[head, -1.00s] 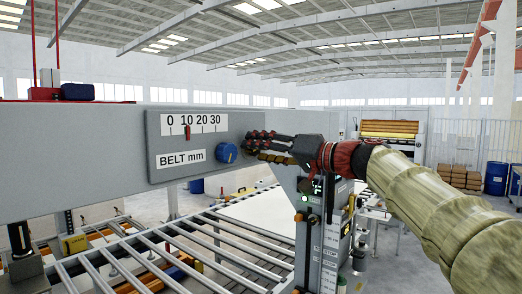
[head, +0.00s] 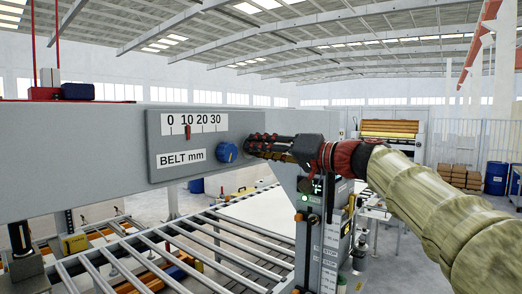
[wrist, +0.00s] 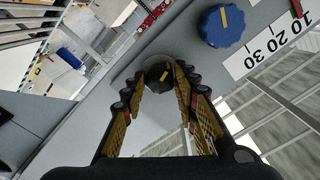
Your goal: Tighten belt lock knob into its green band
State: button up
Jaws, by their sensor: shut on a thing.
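The dark lock knob (wrist: 158,75) with a yellow mark sits on the grey panel in the wrist view, between my fingertips. My gripper (wrist: 157,88) is shut on it, with a finger on each side. In the head view my gripper (head: 250,146) reaches the panel from the right, and its fingers hide the lock knob. No green band can be made out around the knob. The blue knob (head: 227,152) is just left of my fingertips, and it also shows in the wrist view (wrist: 222,25) with a yellow mark.
The BELT mm scale (head: 194,122) has a red pointer (head: 187,132) near 10. The grey beam (head: 75,150) carries this panel. A roller conveyor (head: 150,255) runs below. A post with a green light (head: 310,230) stands under my gripper.

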jog(key=shift+m, duration=0.3)
jog(key=shift+m+p, duration=0.4)
jog(key=shift+m, duration=2.3)
jog(key=o, duration=1.2)
jog(key=shift+c, duration=0.2)
jog(key=v, duration=1.2)
